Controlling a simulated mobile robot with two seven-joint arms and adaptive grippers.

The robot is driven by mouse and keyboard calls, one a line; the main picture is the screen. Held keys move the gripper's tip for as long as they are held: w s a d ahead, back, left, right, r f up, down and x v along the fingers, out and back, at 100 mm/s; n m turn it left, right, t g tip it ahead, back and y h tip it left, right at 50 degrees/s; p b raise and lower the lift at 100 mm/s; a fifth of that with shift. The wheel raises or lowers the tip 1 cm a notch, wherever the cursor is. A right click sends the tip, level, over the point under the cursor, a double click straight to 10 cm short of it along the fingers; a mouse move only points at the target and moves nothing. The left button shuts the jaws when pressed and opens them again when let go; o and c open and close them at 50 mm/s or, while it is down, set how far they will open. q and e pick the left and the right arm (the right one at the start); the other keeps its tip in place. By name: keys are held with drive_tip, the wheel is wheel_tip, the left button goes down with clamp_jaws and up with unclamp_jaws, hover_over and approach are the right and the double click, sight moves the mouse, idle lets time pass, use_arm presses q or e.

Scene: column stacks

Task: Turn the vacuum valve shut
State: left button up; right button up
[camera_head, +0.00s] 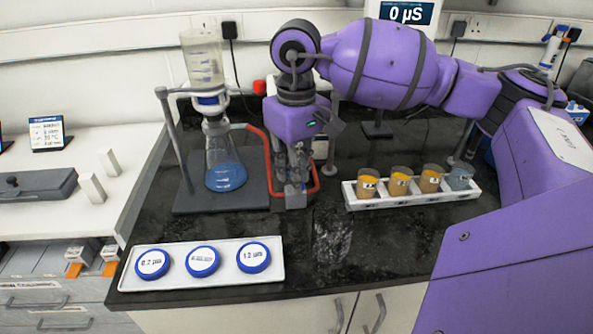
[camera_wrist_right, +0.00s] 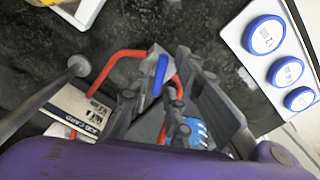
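The vacuum valve, a small grey body with a blue lever (camera_wrist_right: 161,74), sits in the red tubing to the right of the flask. In the head view my right gripper (camera_head: 294,178) points down over the valve and largely hides it. In the right wrist view my right gripper (camera_wrist_right: 154,98) has its fingers apart, with the blue lever between or just beyond the tips. I cannot tell whether they touch it. The flask (camera_head: 225,165) with blue liquid stands on a dark base under a clear funnel (camera_head: 202,62). My left gripper is not in view.
A white tray (camera_head: 205,278) with blue-rimmed filter discs lies at the front left. A white rack (camera_head: 412,199) of small cups stands to the right. A metal stand rod (camera_head: 168,115) rises left of the flask. Dark countertop between tray and rack is clear.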

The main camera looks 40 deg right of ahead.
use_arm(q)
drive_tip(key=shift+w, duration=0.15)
use_arm(e)
drive_tip(key=shift+o, duration=0.3)
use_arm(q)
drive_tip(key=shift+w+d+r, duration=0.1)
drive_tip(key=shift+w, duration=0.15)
use_arm(e)
drive_tip(key=shift+r, duration=0.1)
